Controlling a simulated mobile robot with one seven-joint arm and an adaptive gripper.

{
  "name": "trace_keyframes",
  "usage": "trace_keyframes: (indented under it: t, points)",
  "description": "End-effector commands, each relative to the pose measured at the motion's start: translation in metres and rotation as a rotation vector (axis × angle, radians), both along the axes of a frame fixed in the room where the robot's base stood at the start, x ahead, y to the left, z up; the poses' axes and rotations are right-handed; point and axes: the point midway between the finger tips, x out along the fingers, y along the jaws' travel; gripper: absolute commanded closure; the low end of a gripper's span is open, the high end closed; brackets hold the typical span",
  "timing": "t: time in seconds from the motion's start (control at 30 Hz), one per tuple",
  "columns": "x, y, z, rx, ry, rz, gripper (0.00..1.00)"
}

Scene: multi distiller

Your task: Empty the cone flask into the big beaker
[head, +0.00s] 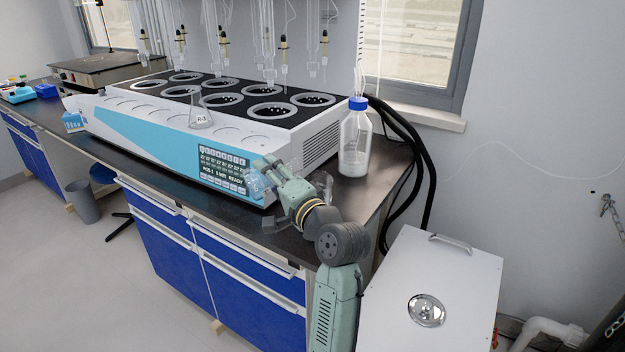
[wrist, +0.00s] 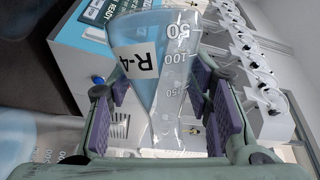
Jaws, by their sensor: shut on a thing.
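My gripper (head: 268,172) is shut on the cone flask labelled R-4 (wrist: 142,62), which sits between its purple pads (wrist: 165,98) in the wrist view. The flask looks tilted and pale blue; how much liquid it holds I cannot tell. In the head view the held flask (head: 257,186) is small, in front of the distiller's display. A clear glass vessel (head: 324,184), probably the big beaker, stands on the bench just right of my wrist and is partly hidden by it. Graduated glass (wrist: 42,140) also shows at the wrist view's lower left; I cannot tell its contents.
The distiller (head: 150,125) fills the bench behind, with another cone flask, R-3 (head: 201,118), on its front ledge. A blue-capped bottle (head: 355,145) stands at the bench's right end. A white cabinet (head: 450,275) stands right of the bench.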

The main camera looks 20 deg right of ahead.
Motion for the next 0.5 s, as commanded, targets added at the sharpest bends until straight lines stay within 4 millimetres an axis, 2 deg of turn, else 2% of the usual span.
trace_keyframes:
  t: [0.5]
  points:
    - [-0.0006,-0.0061,0.0054,0.071,-0.005,-0.001,1.00]
